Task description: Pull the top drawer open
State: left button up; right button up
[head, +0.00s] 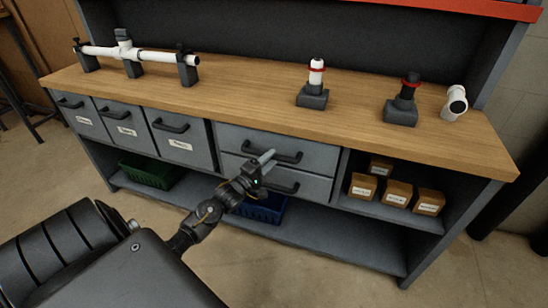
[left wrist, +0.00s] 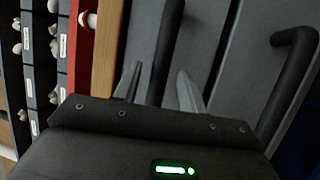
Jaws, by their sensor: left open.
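The top drawer (head: 318,154) is the upper of two stacked grey drawers under the worktop, and its front looks flush with the bench. Its dark bar handle (head: 287,156) runs along the front. In the left wrist view, the top handle (left wrist: 168,40) passes between the two grey fingertips of my left gripper (left wrist: 158,85), with a finger on each side. I cannot tell whether either finger touches it. My right gripper is not in view.
The lower drawer's handle (head: 283,188) lies just below my gripper and also shows in the left wrist view (left wrist: 292,85). Three labelled drawers (head: 128,130) are at left. The wooden worktop (head: 240,95) carries pipe fittings. Small boxes (head: 397,192) sit on the right shelf; a blue bin (head: 266,208) is below.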

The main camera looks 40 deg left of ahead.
pick_arm(q)
jog(key=shift+w+r, duration=0.15)
jog(key=shift+w, duration=1)
jog(key=shift+d, duration=0.1)
grip_shut()
